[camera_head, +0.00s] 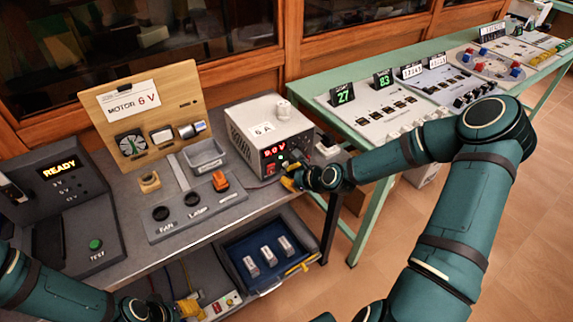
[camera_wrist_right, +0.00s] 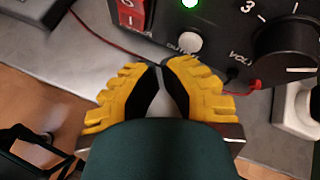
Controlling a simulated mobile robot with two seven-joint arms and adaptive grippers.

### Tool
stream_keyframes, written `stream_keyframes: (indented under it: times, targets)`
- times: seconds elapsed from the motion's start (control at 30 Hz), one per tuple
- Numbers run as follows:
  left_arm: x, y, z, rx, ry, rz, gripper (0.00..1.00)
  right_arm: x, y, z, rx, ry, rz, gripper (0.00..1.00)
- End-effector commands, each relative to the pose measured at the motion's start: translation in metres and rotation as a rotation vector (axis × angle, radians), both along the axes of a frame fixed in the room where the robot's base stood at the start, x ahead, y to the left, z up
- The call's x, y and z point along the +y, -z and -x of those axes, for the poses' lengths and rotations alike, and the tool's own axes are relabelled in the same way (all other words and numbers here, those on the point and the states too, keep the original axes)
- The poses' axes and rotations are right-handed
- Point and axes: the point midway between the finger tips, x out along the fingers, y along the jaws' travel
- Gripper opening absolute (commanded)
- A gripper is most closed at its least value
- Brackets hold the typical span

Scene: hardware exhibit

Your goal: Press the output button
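The power supply (camera_head: 250,125) is a light grey box with a dark front panel and a red display that seems to read 9.0V. In the right wrist view, a round whitish button (camera_wrist_right: 190,42) sits on the panel (camera_wrist_right: 222,22), with a partly hidden label that looks like OUTPUT. A green lamp (camera_wrist_right: 190,3) glows above it. My right gripper (camera_head: 287,182) is at the panel's lower front. Its yellow fingertips (camera_wrist_right: 161,66) are together and empty, just below and left of the button, apparently apart from it. My left gripper (camera_head: 188,307) is low at the bottom left, its fingers unclear.
A red rocker switch (camera_wrist_right: 130,14) and a black knob (camera_wrist_right: 285,50) flank the button. A red cable runs below the panel. A socket board (camera_head: 195,212) with an orange plug lies to the left.

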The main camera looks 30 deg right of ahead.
Motion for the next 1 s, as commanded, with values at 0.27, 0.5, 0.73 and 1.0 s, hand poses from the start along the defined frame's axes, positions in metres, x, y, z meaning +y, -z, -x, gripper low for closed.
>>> stream_keyframes:
  times: [0.27,0.5,0.73,1.0]
  targets:
    - [0.000,-0.013,0.000,0.000,0.000,0.000,0.47,-0.002,-0.002,0.025,0.002,0.001,-0.002,0.00]
    - [0.000,-0.022,0.000,0.000,0.000,0.000,0.47,-0.004,-0.001,0.047,0.002,0.002,-0.002,0.00]
    - [0.000,-0.026,0.000,0.000,0.000,0.000,0.47,-0.005,-0.001,0.057,0.000,0.001,-0.001,0.00]
    - [0.000,-0.025,0.000,0.000,0.000,0.000,0.47,-0.005,0.000,0.058,0.000,0.000,0.000,0.00]
